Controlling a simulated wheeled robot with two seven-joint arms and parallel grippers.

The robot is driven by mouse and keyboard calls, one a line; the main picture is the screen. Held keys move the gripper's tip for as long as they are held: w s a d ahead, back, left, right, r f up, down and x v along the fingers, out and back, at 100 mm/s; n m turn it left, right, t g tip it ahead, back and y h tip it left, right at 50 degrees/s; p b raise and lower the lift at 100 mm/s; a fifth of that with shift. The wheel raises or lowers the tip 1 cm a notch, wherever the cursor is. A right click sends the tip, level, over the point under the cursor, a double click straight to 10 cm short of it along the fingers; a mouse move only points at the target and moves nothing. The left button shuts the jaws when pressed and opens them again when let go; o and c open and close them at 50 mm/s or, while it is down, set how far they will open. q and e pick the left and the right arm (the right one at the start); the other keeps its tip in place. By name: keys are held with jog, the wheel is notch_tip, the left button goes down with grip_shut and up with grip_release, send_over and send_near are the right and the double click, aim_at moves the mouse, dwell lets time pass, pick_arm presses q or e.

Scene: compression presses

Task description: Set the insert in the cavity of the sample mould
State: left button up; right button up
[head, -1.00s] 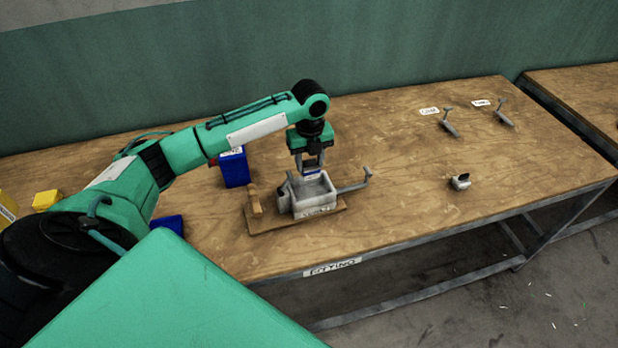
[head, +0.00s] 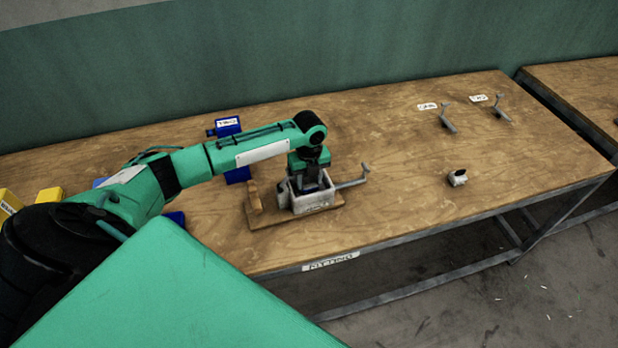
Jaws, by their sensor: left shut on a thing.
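The sample mould (head: 318,203) is a pale, open box on a wooden base board (head: 262,222). A grey handle sticks out to its right. My left gripper (head: 311,185) points straight down with its fingertips inside the mould's opening. It is shut on the insert, of which only a dark blue bit shows between the mould walls. The gripper and the mould walls hide most of the insert, so I cannot tell whether it touches the cavity floor. My right gripper is not in view.
Blue boxes (head: 228,125) stand behind my left forearm, and yellow blocks (head: 48,194) lie at the far left. A small grey-and-black part (head: 457,178) and two grey handled tools (head: 447,122) lie to the right. The table (head: 400,150) between is clear.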

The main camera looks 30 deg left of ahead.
pick_arm(q)
jog(key=o, duration=0.8)
notch_tip(320, 180, up, 12)
jog(key=b, duration=0.2)
jog(key=shift+r+b, duration=0.1)
jog(key=shift+b, duration=0.25)
